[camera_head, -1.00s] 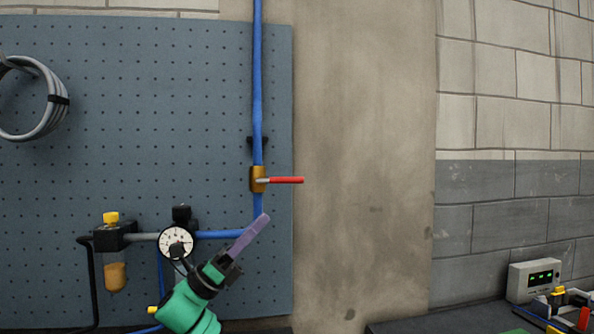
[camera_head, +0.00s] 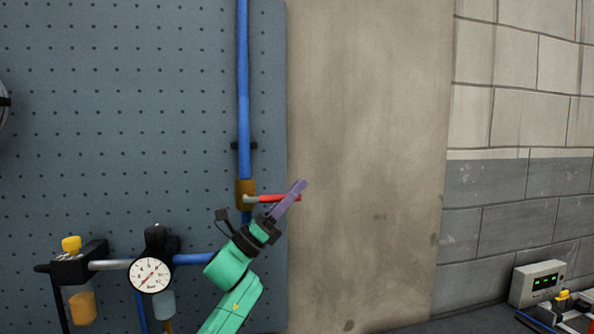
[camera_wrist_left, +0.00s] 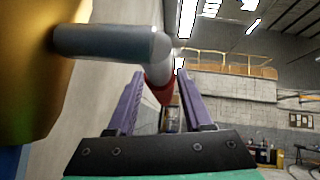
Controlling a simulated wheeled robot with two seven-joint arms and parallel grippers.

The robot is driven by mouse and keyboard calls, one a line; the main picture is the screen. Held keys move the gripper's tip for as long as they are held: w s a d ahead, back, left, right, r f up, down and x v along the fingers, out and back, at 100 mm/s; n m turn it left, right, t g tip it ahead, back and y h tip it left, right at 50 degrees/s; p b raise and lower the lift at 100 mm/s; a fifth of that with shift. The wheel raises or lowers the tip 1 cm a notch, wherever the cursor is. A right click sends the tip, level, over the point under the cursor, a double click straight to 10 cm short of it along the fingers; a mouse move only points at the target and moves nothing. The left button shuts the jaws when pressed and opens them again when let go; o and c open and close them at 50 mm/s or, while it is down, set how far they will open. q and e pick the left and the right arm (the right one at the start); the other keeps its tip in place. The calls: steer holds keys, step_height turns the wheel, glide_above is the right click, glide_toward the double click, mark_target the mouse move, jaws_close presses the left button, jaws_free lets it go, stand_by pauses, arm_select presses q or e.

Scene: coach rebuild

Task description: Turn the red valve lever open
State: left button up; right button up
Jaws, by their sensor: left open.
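The red valve lever (camera_head: 264,199) points right, level, from the brass valve body (camera_head: 245,189) on the vertical blue pipe. My left gripper (camera_head: 299,188) is at the lever, its purple fingers crossing in front of the red handle near its outer end. In the left wrist view the open fingers (camera_wrist_left: 158,90) stand apart with the red grip (camera_wrist_left: 153,90) showing between them. I cannot tell whether either finger touches it. The lever's metal stem (camera_wrist_left: 105,42) and the brass body (camera_wrist_left: 38,85) are close on the left there. My right gripper is not in view.
A round gauge (camera_head: 151,276) and a regulator with a yellow knob (camera_head: 71,243) sit lower left on the pegboard (camera_head: 120,130). A bare wall strip (camera_head: 370,150) lies right of the lever. A meter box (camera_head: 538,284) stands at the lower right.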

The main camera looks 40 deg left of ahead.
arm_select(q)
steer(key=shift+w+d+r, duration=0.15)
steer(key=shift+d+r, duration=0.2)
steer(key=shift+r, duration=0.1)
steer(key=shift+a+f, duration=0.1)
steer(key=c, duration=0.5)
jaws_close()
stand_by(0.6)
